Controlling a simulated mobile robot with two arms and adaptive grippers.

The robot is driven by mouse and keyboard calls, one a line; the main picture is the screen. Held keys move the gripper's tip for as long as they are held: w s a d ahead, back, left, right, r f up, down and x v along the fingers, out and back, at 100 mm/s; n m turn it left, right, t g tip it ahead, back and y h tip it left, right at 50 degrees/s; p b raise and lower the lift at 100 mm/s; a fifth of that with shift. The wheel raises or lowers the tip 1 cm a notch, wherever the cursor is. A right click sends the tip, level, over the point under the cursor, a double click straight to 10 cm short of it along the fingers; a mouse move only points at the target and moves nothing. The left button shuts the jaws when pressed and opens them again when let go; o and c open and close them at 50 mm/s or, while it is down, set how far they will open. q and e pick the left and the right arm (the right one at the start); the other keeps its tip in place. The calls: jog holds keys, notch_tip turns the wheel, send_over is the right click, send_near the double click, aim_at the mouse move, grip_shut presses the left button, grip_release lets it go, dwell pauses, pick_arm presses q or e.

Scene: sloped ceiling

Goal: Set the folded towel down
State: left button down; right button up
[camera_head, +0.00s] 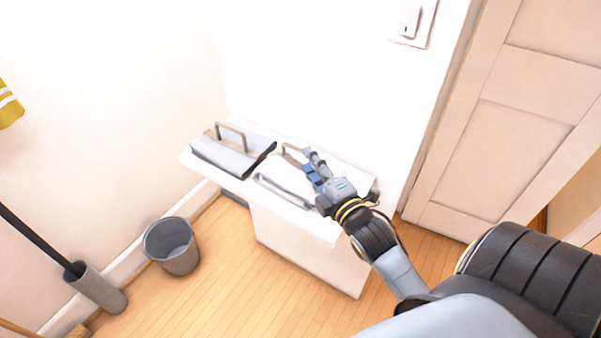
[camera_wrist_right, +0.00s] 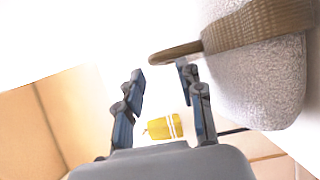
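A pale grey folded towel (camera_head: 283,187) lies on the right part of the white shelf top (camera_head: 230,184), with a tan bracket-shaped handle or band (camera_head: 290,150) behind it. My right gripper (camera_head: 313,168) is over the towel's right side and hides part of it. In the right wrist view, my right gripper (camera_wrist_right: 161,75) has its fingers apart with nothing between them. A fuzzy grey towel surface (camera_wrist_right: 262,85) and a tan band (camera_wrist_right: 250,25) are close beyond the fingertips. Whether the fingers touch them I cannot tell. My left gripper is not in view.
A dark grey folded cloth (camera_head: 225,158) with a similar tan bracket (camera_head: 232,133) lies on the shelf's left part. A grey bin (camera_head: 172,247) and a grey cylindrical holder (camera_head: 97,290) stand on the floor at left. A panelled door (camera_head: 515,130) is at right.

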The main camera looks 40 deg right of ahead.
jog(key=shift+w+d, duration=0.1)
jog(key=shift+w, duration=0.35)
jog(key=w, duration=0.1)
jog(key=w+b, duration=0.1)
jog(key=w, duration=0.2)
jog(key=shift+w+d+b, duration=0.15)
jog(key=shift+d+b, duration=0.1)
jog(key=shift+b, duration=0.15)
jog(key=shift+r, duration=0.1)
grip_shut()
